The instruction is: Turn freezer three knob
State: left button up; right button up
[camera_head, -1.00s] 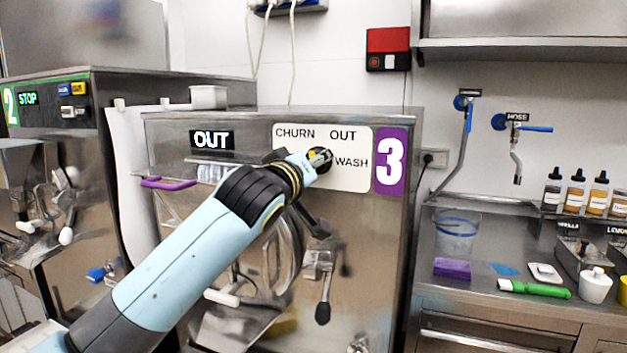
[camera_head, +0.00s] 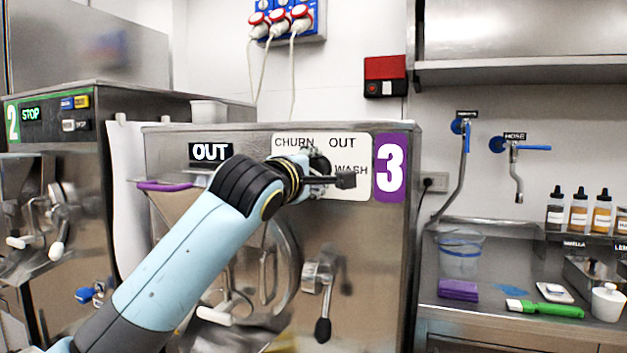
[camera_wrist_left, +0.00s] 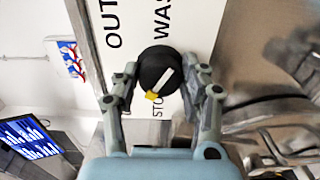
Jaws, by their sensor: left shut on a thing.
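Freezer three (camera_head: 375,280) is a steel machine with a purple "3" sign at its upper right. Its white dial plate (camera_head: 362,148) shows CHURN, OUT and WASH. My left gripper (camera_wrist_left: 162,78) is shut on the knob (camera_wrist_left: 154,58), with one finger on each side. The knob is round and black, with a white bar and a yellow mark at the bar's lower-left end in the left wrist view. The words OUT, WASH and a partly hidden STO show around it there. In the head view, my left gripper (camera_head: 318,166) covers most of the knob. My right gripper is not in view.
A purple handle (camera_head: 165,186) and a black-tipped lever (camera_head: 323,328) stick out from the freezer's front, near my left arm. Freezer two (camera_head: 75,200) stands to the left. A steel counter (camera_head: 445,312) with bottles, a purple sponge and a green brush is at the right.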

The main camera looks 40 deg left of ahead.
pick_arm(q)
jog(key=n+b, duration=0.2)
jog(key=n, duration=0.3)
jog(key=shift+n, duration=0.4)
dwell(0.4)
jog(key=o, duration=1.2)
jog(key=shift+s, duration=0.1)
jog(key=v, duration=1.1)
jog(key=shift+s, duration=0.4)
jog(key=shift+f, duration=0.15)
